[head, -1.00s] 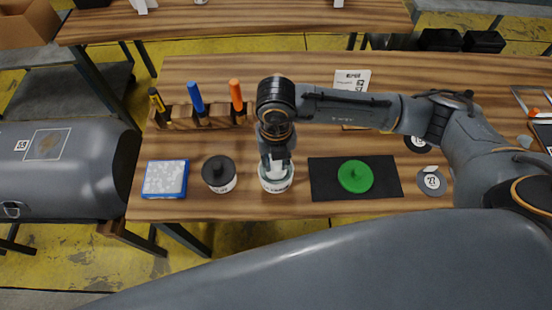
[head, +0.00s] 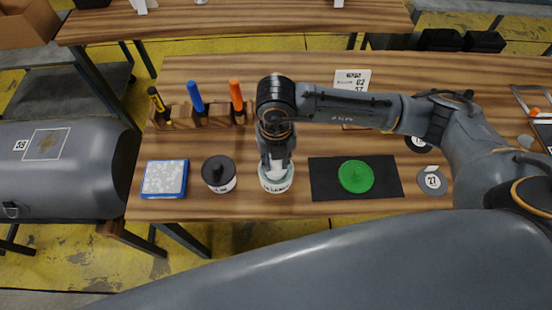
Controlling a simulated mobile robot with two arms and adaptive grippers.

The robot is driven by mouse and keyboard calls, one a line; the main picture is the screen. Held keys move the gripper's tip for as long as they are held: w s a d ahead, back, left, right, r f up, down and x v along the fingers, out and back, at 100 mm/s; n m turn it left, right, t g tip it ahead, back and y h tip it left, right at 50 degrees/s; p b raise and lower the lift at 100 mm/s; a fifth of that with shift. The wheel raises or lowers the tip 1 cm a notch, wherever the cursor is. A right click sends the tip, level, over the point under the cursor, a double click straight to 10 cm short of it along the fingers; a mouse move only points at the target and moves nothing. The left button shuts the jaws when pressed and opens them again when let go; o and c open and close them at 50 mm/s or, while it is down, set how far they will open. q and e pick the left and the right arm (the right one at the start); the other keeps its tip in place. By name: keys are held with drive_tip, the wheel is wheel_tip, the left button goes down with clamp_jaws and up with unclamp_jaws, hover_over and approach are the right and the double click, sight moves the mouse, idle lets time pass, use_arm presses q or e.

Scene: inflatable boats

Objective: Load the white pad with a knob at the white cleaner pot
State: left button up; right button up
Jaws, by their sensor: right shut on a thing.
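The white cleaner pot (head: 277,184) stands on the wooden table, left of the black mat. My right gripper (head: 277,165) points down over the pot's open top and is shut on the white pad's knob. The white pad (head: 277,176) is at the pot's mouth, mostly hidden by the fingers and the rim; I cannot tell how deep it sits. My left gripper is not in view.
A dark-lidded pot (head: 219,174) stands just left, beside a blue-edged tray (head: 165,179). A green pad with a knob (head: 356,176) lies on the black mat (head: 325,180). A wooden rack (head: 184,116) holds several coloured tools behind. A grey inflatable tube (head: 330,262) crosses the front.

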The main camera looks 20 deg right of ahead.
drive_tip(key=shift+s, duration=0.1)
drive_tip(key=shift+r+p, duration=0.7)
drive_tip(key=shift+r, duration=0.2)
drive_tip(key=shift+r+p, duration=1.45)
drive_tip(key=shift+r, duration=1.1)
